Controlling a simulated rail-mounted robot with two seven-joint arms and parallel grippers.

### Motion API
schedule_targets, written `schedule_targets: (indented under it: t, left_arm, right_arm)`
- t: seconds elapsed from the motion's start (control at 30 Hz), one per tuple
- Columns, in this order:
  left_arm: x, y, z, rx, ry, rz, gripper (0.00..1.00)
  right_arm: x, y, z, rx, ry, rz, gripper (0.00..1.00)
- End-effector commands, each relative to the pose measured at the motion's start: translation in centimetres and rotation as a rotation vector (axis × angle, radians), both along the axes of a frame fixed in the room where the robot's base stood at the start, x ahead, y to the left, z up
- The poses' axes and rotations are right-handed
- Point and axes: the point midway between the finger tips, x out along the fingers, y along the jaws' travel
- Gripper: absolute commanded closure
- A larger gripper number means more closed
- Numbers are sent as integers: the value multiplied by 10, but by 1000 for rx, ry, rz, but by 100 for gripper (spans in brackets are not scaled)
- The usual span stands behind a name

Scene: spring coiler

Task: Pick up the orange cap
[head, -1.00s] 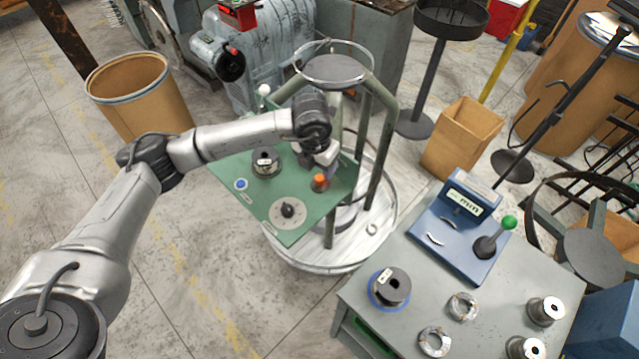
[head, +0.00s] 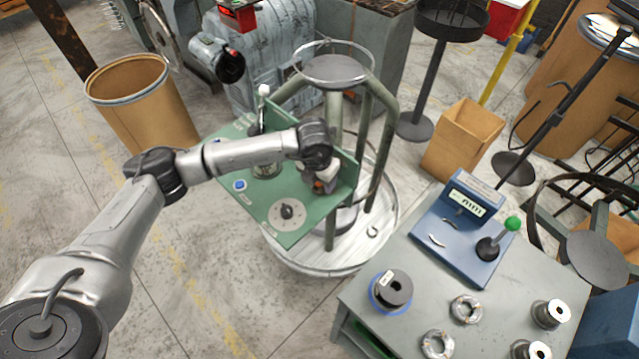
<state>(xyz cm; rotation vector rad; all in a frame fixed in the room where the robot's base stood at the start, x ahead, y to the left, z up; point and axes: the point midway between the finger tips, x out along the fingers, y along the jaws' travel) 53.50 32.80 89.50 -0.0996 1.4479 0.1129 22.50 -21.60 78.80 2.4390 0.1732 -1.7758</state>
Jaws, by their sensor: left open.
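The orange cap (head: 319,187) is on the green panel, near its right side. Only a small part of it shows, because my left gripper (head: 322,184) is right over it. The left gripper points down at the cap, with its fingers close around or beside it; I cannot tell whether they touch it. The jaws are open. My right gripper is not in the head view.
The green panel (head: 262,209) also bears a blue button (head: 240,184) and a dial (head: 287,211). Frame posts (head: 384,150) stand just right of it. A grey table (head: 420,285) with a blue gauge and several spools is at lower right.

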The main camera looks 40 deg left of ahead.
Motion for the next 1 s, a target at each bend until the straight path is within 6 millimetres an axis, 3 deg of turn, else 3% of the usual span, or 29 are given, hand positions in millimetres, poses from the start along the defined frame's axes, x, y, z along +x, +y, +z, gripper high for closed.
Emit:
schedule_targets:
  t: [0.07,0.63,1.0]
  left_arm:
    - [0,0,0,0,0,0,44]
    - [0,0,1,0,0,1,98]
    - [0,0,7,-1,-2,1,99]
  right_arm:
    - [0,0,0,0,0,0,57]
    - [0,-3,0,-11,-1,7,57]
    - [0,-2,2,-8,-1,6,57]
